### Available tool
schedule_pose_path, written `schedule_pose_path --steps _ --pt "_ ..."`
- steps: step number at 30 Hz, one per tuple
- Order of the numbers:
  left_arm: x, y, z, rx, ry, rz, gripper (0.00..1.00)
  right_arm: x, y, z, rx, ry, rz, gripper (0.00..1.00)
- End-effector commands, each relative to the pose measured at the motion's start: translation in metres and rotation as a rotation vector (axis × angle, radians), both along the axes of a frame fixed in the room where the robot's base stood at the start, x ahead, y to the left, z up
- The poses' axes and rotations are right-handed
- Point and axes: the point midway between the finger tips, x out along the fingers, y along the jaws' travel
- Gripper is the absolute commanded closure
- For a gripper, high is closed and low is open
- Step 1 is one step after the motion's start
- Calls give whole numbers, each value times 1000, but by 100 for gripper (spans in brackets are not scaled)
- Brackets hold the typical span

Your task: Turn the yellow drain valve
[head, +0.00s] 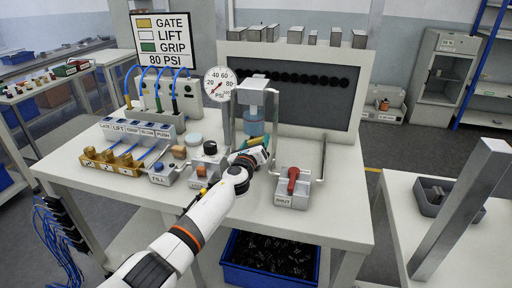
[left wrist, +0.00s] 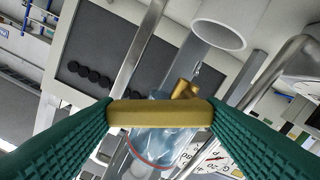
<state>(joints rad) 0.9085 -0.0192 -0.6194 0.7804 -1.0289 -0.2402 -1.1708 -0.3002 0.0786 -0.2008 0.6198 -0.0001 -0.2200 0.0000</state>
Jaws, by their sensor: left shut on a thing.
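The yellow drain valve's handle (left wrist: 160,113) spans the gap between the green fingertips in the left wrist view, touching both. My left gripper (left wrist: 160,114) is shut on this handle. A brass-coloured piece (left wrist: 185,89) shows just behind it. The clear bluish bowl (left wrist: 160,145) is partly covered by the handle in that view. In the head view the bowl (head: 254,125) hangs under a grey block, and my left gripper (head: 261,147) is just below it. The valve itself is hidden by the gripper there. My right gripper is out of view.
A round pressure gauge (head: 219,83) stands left of the bowl. A red knob on a grey box (head: 291,188) is to the right of my left gripper. Labelled boxes and brass fittings (head: 112,158) fill the table's left side. A metal post (head: 460,210) rises at right.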

Motion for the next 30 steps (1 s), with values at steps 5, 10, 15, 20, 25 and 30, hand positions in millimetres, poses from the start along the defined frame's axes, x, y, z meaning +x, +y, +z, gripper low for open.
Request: schedule_pose_path --steps 5,10,15,20,25,30 --pt "0 0 -1 -20 7 -1 59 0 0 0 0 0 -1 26" --pt "0 0 -1 -18 6 -1 27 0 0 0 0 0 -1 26" --pt "0 0 -1 -17 5 -1 15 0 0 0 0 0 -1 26" --pt "0 0 0 -17 4 0 15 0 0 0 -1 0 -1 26" --pt "-7 3 2 -16 3 1 15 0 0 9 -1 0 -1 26" --pt "-31 7 5 -15 6 -1 15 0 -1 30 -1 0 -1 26"
